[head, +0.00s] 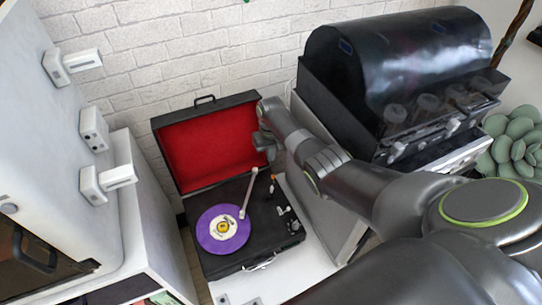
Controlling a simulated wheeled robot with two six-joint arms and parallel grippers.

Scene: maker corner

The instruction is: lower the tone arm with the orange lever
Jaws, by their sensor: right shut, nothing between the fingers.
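A black record player (216,267) stands open, its red-lined lid (203,150) raised at the back. A purple record (208,240) with a pale label lies on it. The pale tone arm (247,197) reaches forward, its head at the record's right edge; whether it touches the record is too small to tell. A small orange-tipped lever (272,179) stands just right of the tone arm. My right gripper (264,150) is shut and empty, above and behind the lever, in front of the lid's right side. It looks apart from the lever. My left gripper is out of view.
A large black domed machine (395,60) stands close on the right. A white cabinet with protruding handles (75,62) stands on the left. A brick wall (170,50) closes the back. The white surface in front of the player is mostly clear.

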